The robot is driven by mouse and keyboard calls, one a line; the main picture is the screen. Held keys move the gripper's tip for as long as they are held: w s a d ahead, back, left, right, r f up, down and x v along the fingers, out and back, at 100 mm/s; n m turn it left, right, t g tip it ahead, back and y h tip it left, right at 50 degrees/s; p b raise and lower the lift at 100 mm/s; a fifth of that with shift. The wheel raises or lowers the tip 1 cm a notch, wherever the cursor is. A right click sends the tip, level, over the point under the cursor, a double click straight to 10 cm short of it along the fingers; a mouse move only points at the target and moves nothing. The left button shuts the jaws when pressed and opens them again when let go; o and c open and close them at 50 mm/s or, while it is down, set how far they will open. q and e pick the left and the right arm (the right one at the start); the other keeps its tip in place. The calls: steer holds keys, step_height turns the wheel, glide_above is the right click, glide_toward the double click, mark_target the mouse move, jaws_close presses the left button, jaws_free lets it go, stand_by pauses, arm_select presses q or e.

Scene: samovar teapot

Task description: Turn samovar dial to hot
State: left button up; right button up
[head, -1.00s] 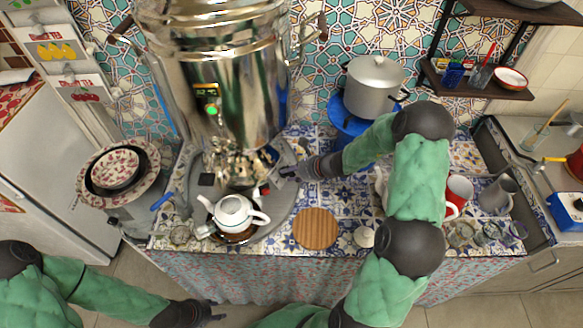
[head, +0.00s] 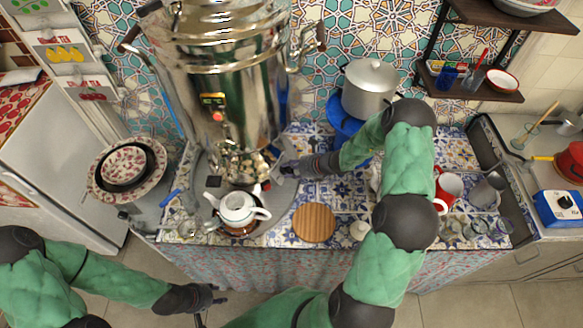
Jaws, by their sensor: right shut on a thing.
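The large shiny samovar (head: 235,95) stands at the back left of the tiled counter. A small light on its front panel (head: 214,100) glows orange-red. My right gripper (head: 282,170) is at the right side of the samovar's base, shut on the samovar dial there. The dial is too small and covered for me to read its setting. A white teapot (head: 238,208) sits on a round brown coaster in front of the samovar. My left gripper (head: 219,294) is low in front of the counter, away from everything; its finger gap is unclear.
A round wooden board (head: 314,222) lies right of the teapot. A grey pot (head: 370,88) stands on a blue stand behind my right arm. A red mug (head: 447,188) and several glasses are at the right. Stacked bowls (head: 126,168) are at the left.

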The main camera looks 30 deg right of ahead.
steer(key=shift+s+a+f, duration=0.15)
steer(key=shift+s+a, duration=0.05)
steer(key=shift+a, duration=0.2)
steer(key=o, duration=1)
steer(key=shift+c, duration=0.2)
steer(key=shift+w, duration=0.15)
steer(key=shift+d, duration=0.2)
steer(key=shift+s+d+r, duration=0.2)
steer(key=shift+d+r, duration=0.1)
steer(key=shift+r, duration=0.2)
steer(key=v, duration=1.1)
steer(key=shift+s, duration=0.1)
steer(key=shift+f, duration=0.1)
